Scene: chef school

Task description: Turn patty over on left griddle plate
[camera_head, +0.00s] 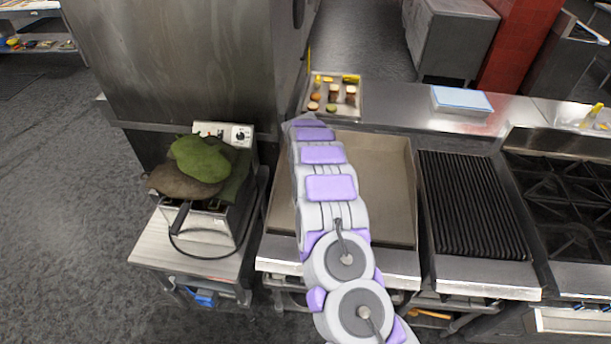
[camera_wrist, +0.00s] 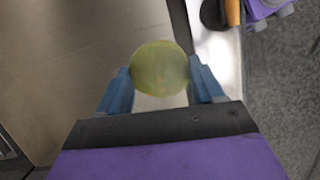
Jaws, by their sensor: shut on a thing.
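The flat, tan-brown left griddle plate (camera_head: 385,185) lies in the middle of the head view, and my arm crosses over its left side. The plate also fills the left of the wrist view (camera_wrist: 60,60). In the wrist view my gripper (camera_wrist: 160,82) has its two blue fingers on either side of a round yellow-green thing (camera_wrist: 160,62) and is shut on it. I cannot tell whether this is the patty. No other patty shows on the visible part of the plate. My gripper is hidden behind my arm in the head view.
A tray with small food items (camera_head: 332,97) stands behind the plate. A black ribbed grill (camera_head: 470,205) and burners (camera_head: 570,200) are to the right. A fryer with green cloth-like things on it (camera_head: 200,165) stands left. A dark round thing (camera_wrist: 214,14) lies on the metal edge.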

